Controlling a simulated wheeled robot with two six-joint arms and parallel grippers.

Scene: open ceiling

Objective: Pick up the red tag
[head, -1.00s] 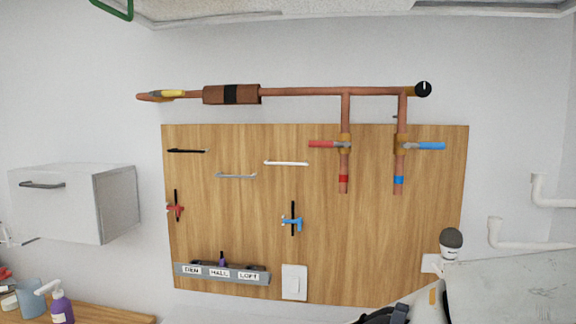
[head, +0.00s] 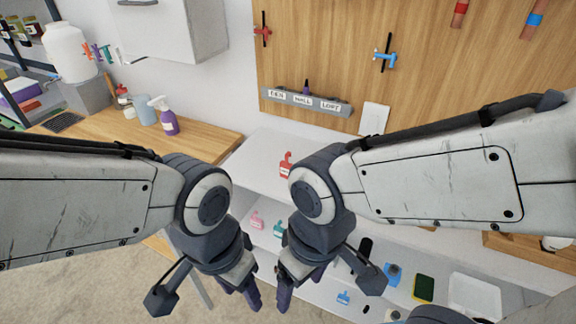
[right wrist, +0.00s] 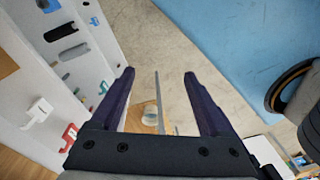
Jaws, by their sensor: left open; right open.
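The red tag (head: 285,170), hook-topped with a pale label, is on the white shelf unit below the wooden panel, just left of my right arm's elbow-like joint. In the right wrist view the red tag (right wrist: 70,136) shows at the lower left, outside the fingers. My left gripper (head: 244,291) points down, low in the head view, and looks empty. My right gripper (head: 290,290) is beside it, also pointing down. In the right wrist view its fingers (right wrist: 159,74) are wide apart with nothing between them. Both are apart from the red tag.
Pink (head: 257,221), teal (head: 279,229) and blue (head: 343,297) tags are on the white unit's lower part. A yellow-and-dark sponge (head: 423,288) lies at right. A wooden counter (head: 205,140) with a purple spray bottle (head: 167,118) is at left. My arms hide much of the unit.

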